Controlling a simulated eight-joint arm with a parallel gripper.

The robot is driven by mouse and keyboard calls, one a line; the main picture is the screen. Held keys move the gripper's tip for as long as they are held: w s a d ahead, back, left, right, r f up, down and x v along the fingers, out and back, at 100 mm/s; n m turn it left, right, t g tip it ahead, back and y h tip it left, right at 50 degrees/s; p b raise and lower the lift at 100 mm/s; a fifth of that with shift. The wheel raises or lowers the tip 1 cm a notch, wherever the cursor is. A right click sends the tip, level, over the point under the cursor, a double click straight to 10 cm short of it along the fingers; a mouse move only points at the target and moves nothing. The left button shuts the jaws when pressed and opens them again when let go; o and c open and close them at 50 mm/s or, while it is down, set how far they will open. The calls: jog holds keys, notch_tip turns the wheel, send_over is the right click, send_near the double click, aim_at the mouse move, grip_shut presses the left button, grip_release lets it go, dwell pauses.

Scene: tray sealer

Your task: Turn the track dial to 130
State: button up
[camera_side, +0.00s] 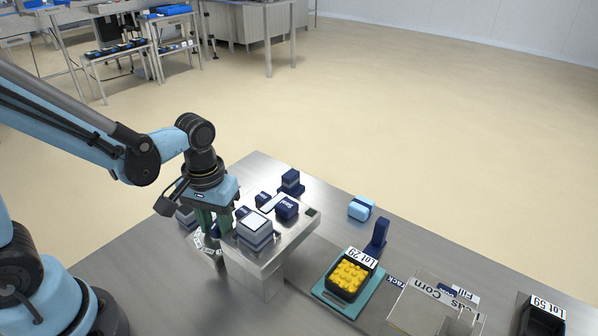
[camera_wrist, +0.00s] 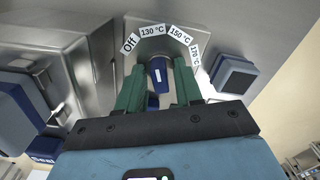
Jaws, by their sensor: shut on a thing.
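The track dial (camera_wrist: 154,98) is a dark blue knob with a pale mark on it, on a steel face of the sealer. Around its far side stand the labels Off (camera_wrist: 130,43), 130 °C (camera_wrist: 152,30), 150 °C (camera_wrist: 179,36) and 170 °C (camera_wrist: 195,55). The knob's far end points roughly at the 130 °C label. My gripper (camera_wrist: 160,76) is shut on the knob, one green finger on each side. In the side view my gripper (camera_side: 213,222) reaches down at the left end of the sealer (camera_side: 265,262), and its fingers largely hide the dial.
A grey and blue block (camera_side: 255,231) stands on the sealer close to my gripper. A teal holder (camera_side: 322,292) with a black tray of yellow pieces (camera_side: 349,277), a light blue block (camera_side: 361,208) and a clear box (camera_side: 420,312) stand to the right.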

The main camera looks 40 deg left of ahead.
jog(key=o, duration=0.4)
jog(key=shift+o, duration=0.2)
jog(key=shift+r, duration=3.5)
jog(key=r+m+t, duration=0.1)
jog(key=t, duration=0.1)
jog(key=a+r+m+t, duration=0.1)
jog(key=t, duration=0.1)
jog(key=a+r+m+t, duration=0.1)
jog(key=m+t, duration=0.1)
jog(key=t, duration=0.1)
jog(key=shift+w+r, duration=0.25)
jog(key=shift+r, duration=0.1)
